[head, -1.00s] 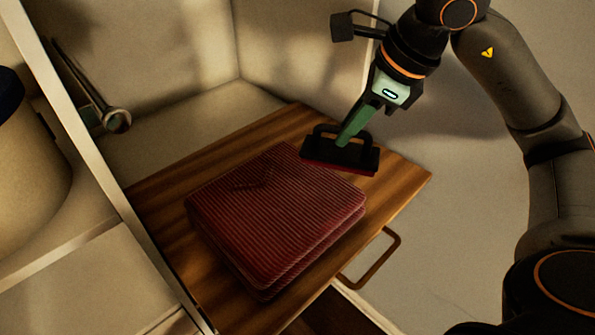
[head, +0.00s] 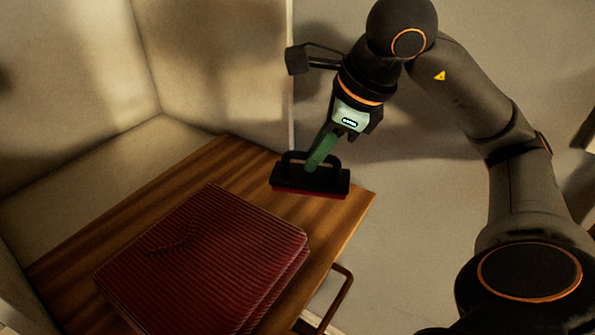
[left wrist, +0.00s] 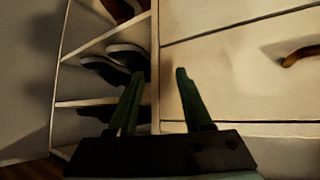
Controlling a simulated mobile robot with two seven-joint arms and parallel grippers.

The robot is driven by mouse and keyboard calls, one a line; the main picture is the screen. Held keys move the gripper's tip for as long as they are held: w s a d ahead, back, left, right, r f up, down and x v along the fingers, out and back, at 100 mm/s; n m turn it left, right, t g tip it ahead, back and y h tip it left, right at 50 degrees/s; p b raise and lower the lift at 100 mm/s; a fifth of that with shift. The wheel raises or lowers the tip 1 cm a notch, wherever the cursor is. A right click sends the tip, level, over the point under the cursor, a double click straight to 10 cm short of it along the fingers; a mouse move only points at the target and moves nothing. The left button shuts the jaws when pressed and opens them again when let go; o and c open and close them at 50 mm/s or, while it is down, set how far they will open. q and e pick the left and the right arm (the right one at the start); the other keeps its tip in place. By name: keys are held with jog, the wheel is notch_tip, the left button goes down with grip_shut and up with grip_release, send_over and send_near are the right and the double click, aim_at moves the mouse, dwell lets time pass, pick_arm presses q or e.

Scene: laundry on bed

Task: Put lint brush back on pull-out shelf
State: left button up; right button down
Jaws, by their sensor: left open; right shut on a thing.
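The lint brush (head: 310,180) is black with a red underside and a looped handle. It is at the far right part of the wooden pull-out shelf (head: 345,215) in the head view. My right gripper (head: 318,155) is shut on its handle from above. I cannot tell whether the brush's underside touches the shelf or hangs just above it. My left gripper (left wrist: 160,85) shows in the left wrist view, open and empty, in front of a white cabinet.
A folded dark red striped cloth (head: 205,260) lies on the shelf, left of and nearer than the brush. A metal handle (head: 335,300) sticks out at the shelf's front. Shoes (left wrist: 115,70) stand on racks in the left wrist view, beside a drawer handle (left wrist: 300,56).

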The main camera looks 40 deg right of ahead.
jog(key=shift+w+d+f+b, duration=0.35)
jog(key=shift+w+d+f, duration=1)
jog(key=shift+f, duration=0.6)
jog(key=shift+w+d+f+b, duration=0.35)
jog(key=shift+w+d+f, duration=1)
jog(key=shift+f, duration=0.65)
jog(key=shift+w+d+f+b, duration=0.35)
jog(key=shift+w+d+f, duration=1)
jog(key=shift+f, duration=0.6)
jog(key=shift+w+a+f, duration=0.1)
jog(key=shift+a, duration=0.05)
jog(key=shift+f, duration=0.2)
jog(key=c, duration=0.9)
grip_release()
jog(key=shift+r, duration=0.1)
jog(key=shift+o, duration=0.2)
